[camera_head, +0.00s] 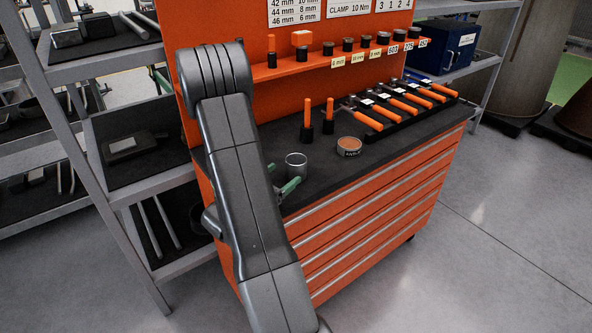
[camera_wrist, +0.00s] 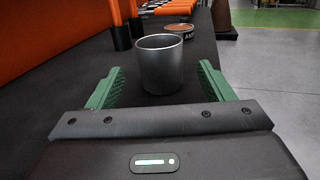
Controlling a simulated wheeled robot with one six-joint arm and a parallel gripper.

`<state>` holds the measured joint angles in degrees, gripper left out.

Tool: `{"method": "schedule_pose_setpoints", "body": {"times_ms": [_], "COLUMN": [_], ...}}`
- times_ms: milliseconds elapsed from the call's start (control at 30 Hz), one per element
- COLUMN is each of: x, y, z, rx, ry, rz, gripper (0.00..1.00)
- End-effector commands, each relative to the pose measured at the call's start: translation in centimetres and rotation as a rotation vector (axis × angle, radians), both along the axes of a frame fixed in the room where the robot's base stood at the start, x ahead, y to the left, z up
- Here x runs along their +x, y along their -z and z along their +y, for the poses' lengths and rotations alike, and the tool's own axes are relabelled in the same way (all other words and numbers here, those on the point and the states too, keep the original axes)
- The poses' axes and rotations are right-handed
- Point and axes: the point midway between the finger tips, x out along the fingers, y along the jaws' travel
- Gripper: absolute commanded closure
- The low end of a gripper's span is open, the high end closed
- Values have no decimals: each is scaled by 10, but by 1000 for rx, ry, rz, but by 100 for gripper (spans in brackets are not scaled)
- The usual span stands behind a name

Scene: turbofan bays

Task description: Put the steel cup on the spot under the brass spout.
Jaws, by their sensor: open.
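The steel cup (camera_head: 297,164) stands upright on the dark worktop of the orange tool cabinet, near its left end. In the wrist view the steel cup (camera_wrist: 160,65) is just ahead of my gripper (camera_wrist: 161,88), roughly centred between the two green fingers. The fingers are open, with a gap on each side of the cup. In the head view my gripper (camera_head: 287,188) is low over the worktop at the near side of the cup, partly hidden by my arm. No brass spout or spot under it is in view.
A round tin (camera_head: 349,147) stands right of the cup. Two orange-handled tools (camera_head: 318,118) stand upright behind it. A rack of orange-handled wrenches (camera_head: 400,105) lies further right. An orange back panel with a shelf of sockets (camera_head: 340,55) rises behind. The worktop's front right is clear.

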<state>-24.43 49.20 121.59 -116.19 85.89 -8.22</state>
Motion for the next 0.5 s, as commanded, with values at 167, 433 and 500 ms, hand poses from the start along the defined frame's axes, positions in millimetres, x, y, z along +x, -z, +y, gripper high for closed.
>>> {"method": "schedule_pose_setpoints", "body": {"times_ms": [167, 433, 500], "x": [6, 34, 41], "y": [-1, -2, -1], "z": [-5, -29, -34], "rx": [-1, 0, 0], "ry": [1, 3, 2], "rz": [-1, 0, 0], "gripper": [26, 26, 26]}}
